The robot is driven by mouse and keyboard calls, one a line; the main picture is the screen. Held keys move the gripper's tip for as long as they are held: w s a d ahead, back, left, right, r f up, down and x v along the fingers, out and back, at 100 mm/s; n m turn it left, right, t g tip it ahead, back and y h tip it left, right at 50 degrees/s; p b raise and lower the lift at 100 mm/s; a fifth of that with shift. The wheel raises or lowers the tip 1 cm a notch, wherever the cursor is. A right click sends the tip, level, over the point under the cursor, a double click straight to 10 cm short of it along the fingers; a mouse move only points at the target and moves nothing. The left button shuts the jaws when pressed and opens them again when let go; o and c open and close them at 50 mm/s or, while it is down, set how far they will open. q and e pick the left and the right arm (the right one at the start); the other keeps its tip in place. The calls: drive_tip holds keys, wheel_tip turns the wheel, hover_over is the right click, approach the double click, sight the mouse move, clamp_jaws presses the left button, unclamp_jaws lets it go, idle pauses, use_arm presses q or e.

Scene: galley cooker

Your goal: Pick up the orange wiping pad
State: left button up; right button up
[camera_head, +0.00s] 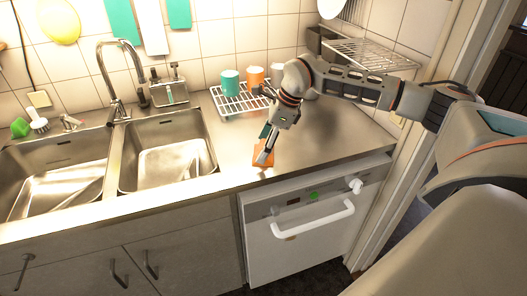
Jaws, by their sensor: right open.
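The orange wiping pad (258,159) lies flat on the steel counter, right of the sinks and near the front edge above the white appliance. My right gripper (265,155) reaches down from the upper right, with its fingertips at the pad and covering part of it. It is open. I cannot tell whether the fingers touch the pad. My left gripper is not in this view.
Two steel sinks (122,182) with a tap (104,62) lie to the left. A wire rack (228,104) with a teal cup (230,82) and an orange cup (256,77) stands behind the gripper. The counter (330,130) to the right is clear.

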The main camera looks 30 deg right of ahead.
sight(263, 144)
drive_tip(key=c, duration=1.2)
drive_tip(key=shift+r, duration=0.1)
wheel_tip(263, 144, up, 20)
drive_tip(key=shift+f, duration=0.1)
